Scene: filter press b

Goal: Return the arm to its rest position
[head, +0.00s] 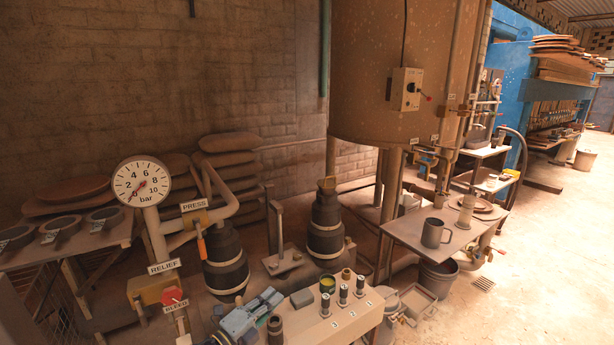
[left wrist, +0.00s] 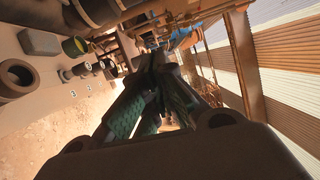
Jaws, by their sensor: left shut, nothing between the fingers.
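My left gripper (left wrist: 155,72) shows in the left wrist view. Its dark fingers with green pads are closed together and nothing shows between them. It is beside the small bench, whose top and fittings lie at the left of that view, and it does not appear to touch them. My right gripper is in neither view.
The gauge (head: 141,182), PRESS lever (head: 202,243) and red BLEED knob (head: 172,296) stand left. A side table (head: 402,232) holds a grey mug (head: 433,232). Floor at right is open.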

